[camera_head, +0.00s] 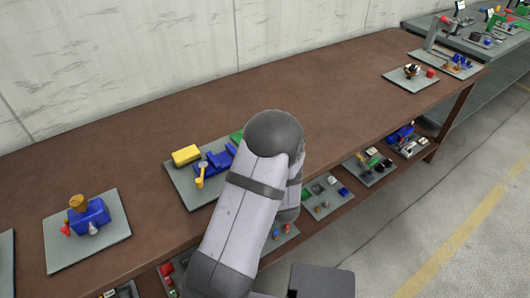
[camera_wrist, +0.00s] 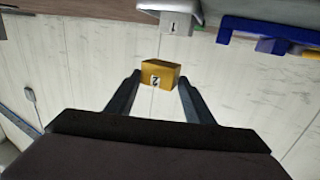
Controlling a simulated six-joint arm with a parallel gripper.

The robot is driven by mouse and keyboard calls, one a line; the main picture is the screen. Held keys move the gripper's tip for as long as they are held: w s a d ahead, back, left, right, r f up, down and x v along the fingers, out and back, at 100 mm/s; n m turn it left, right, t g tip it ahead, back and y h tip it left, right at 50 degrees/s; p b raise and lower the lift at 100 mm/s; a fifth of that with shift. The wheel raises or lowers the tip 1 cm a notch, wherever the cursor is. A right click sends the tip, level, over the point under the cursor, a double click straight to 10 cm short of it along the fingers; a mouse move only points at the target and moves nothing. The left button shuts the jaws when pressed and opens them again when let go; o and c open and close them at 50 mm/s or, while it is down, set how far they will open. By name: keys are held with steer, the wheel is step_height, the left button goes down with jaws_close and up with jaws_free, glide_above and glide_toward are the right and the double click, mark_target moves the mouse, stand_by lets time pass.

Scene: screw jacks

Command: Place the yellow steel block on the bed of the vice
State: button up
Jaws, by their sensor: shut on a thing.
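My gripper (camera_wrist: 160,80) shows in the wrist view, with its two dark fingers shut on a yellow-gold block (camera_wrist: 161,70) marked "2". The block is at the fingertips, against the pale wall. In the head view my arm hides the gripper. There a bright yellow block (camera_head: 186,155) is at the left rear of a grey plate, beside a blue vice (camera_head: 217,162) with a yellow handle (camera_head: 199,177). I cannot tell whether this is the held block. A blue part (camera_wrist: 265,32) shows at the top right of the wrist view; the bed is not clearly seen.
A white piece marked "1" (camera_wrist: 175,22) is at the wrist view's top. A green piece (camera_head: 236,136) is partly behind my arm. Another plate (camera_head: 60,254) holds a second blue device (camera_head: 89,213). The brown bench (camera_head: 330,98) is clear toward the right-hand plate (camera_head: 397,80).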

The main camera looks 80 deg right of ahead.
steer(key=shift+r, duration=1.4)
